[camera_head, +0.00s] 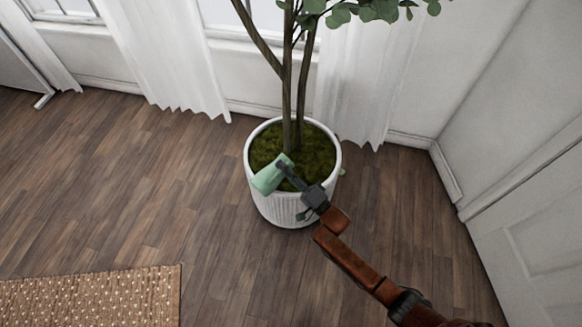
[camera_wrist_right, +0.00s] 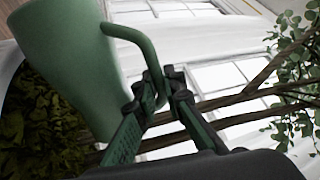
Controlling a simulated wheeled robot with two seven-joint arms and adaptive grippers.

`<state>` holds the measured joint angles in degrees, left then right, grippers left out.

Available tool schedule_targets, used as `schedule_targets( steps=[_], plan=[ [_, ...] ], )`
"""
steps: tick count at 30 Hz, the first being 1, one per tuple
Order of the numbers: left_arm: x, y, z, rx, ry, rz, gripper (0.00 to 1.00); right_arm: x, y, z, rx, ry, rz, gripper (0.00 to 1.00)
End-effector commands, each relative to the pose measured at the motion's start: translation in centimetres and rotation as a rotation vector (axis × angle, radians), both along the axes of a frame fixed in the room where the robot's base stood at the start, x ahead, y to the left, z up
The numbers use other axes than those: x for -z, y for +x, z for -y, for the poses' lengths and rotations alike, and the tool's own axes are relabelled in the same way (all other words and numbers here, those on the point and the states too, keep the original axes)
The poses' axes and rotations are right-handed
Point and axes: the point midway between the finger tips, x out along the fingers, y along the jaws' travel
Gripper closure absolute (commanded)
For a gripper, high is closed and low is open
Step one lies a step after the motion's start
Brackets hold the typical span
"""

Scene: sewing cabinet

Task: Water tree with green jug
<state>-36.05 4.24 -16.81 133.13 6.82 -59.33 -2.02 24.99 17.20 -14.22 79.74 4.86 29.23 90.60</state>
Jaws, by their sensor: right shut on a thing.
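The green jug (camera_head: 268,178) is tilted over the near left part of the pot in the head view. It fills the left of the right wrist view (camera_wrist_right: 70,60), with its curved handle between my fingers. My right gripper (camera_head: 285,172) is shut on the jug's handle, and its fingers also show in the wrist view (camera_wrist_right: 160,95). The tree (camera_head: 288,85) stands in a white ribbed pot (camera_head: 285,208) with green moss (camera_head: 312,150) on top. No water stream shows. My left gripper is out of view.
White curtains (camera_head: 165,60) and a wall stand behind the pot. A white panelled door or wall (camera_head: 530,230) is at the right. A woven rug (camera_head: 95,300) lies at the lower left. The wood floor (camera_head: 150,190) left of the pot is clear.

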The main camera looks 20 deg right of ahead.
Motion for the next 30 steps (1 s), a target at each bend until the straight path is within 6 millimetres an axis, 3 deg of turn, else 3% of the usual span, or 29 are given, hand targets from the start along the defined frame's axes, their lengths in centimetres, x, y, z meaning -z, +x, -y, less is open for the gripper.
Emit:
schedule_targets(
  steps=[3, 8, 12, 17, 21, 27, 30],
  plan=[
    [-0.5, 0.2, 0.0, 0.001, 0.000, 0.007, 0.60, -1.2, -0.1, 0.0, -0.001, 0.004, 0.016, 1.00],
    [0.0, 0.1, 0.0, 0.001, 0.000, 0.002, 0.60, -0.2, -0.4, 0.3, 0.000, 0.008, 0.003, 1.00],
    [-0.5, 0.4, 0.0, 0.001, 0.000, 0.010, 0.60, -1.2, -0.5, 0.4, -0.001, 0.012, 0.014, 1.00],
    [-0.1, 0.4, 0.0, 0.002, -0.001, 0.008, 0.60, -0.2, -0.7, 0.6, -0.001, 0.018, 0.002, 1.00],
    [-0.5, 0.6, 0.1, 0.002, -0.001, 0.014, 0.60, -1.0, -0.7, 0.7, -0.001, 0.021, 0.009, 1.00],
    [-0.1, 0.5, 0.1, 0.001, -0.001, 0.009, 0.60, -0.2, -0.9, 0.9, -0.002, 0.029, 0.000, 1.00],
    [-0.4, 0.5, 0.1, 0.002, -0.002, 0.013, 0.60, -0.8, -0.9, 0.9, -0.002, 0.031, 0.004, 1.00]
  ],
)
